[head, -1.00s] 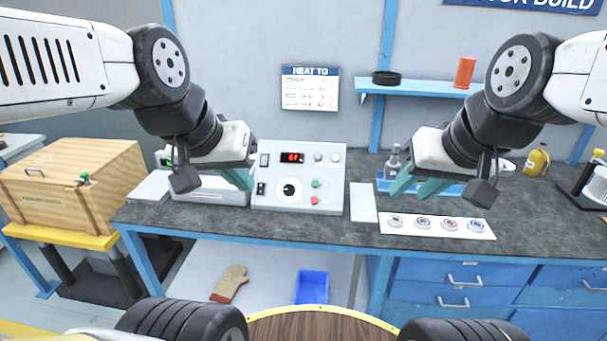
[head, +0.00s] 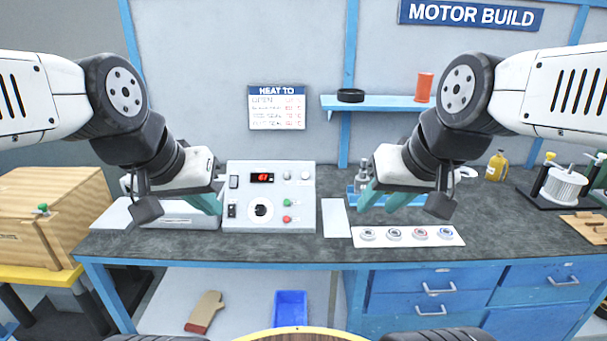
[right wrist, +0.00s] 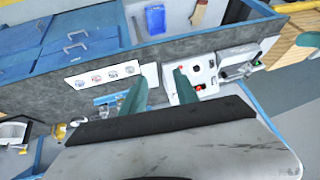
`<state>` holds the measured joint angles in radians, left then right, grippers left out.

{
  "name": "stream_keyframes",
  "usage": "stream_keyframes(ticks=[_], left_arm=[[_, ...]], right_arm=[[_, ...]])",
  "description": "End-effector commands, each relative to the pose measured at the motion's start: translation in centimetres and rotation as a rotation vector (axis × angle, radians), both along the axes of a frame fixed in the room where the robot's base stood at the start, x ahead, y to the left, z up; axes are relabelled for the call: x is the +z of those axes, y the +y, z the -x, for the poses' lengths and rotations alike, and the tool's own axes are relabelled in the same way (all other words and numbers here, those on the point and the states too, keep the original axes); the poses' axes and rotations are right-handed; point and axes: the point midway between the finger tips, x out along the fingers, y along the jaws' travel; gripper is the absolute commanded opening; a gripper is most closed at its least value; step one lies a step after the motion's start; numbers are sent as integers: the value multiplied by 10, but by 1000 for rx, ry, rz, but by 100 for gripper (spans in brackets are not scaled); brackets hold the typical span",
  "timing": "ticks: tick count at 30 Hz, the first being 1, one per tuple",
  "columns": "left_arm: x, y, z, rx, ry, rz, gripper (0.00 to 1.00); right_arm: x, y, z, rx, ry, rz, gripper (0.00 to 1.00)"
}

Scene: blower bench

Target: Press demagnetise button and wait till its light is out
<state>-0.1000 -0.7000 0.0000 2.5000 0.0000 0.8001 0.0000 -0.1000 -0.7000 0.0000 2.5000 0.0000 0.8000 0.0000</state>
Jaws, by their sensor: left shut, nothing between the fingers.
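My left gripper (head: 211,204) is shut and empty, at the box's left edge in the picture, apart from the buttons. My right gripper (head: 381,203) is open and empty, to the right of the box. Its parted fingers (right wrist: 160,92) also show in the right wrist view.
A white strip (head: 408,237) with several round pieces lies on the bench, beside a pale plate (head: 334,218). A blue tray with bottles stands behind my right gripper. A wooden crate (head: 45,215) is at far left. A shelf (head: 385,102) hangs on the wall.

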Motion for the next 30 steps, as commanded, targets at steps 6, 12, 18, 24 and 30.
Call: stream_keyframes(ticks=[6, 12, 18, 24, 30], left_arm=[[0, 0, 0, 0, 0, 0, 0], [0, 0, 0, 0, 0, 0, 0], [0, 0, 0, 0, 0, 0, 0], [0, 0, 0, 0, 0, 0, 0], [0, 0, 0, 0, 0, 0, 0]], right_arm=[[0, 0, 0, 0, 0, 0, 9], [0, 0, 0, 0, 0, 0, 0], [0, 0, 0, 0, 0, 0, 0], [0, 0, 0, 0, 0, 0, 0], [0, 0, 0, 0, 0, 0, 0]])
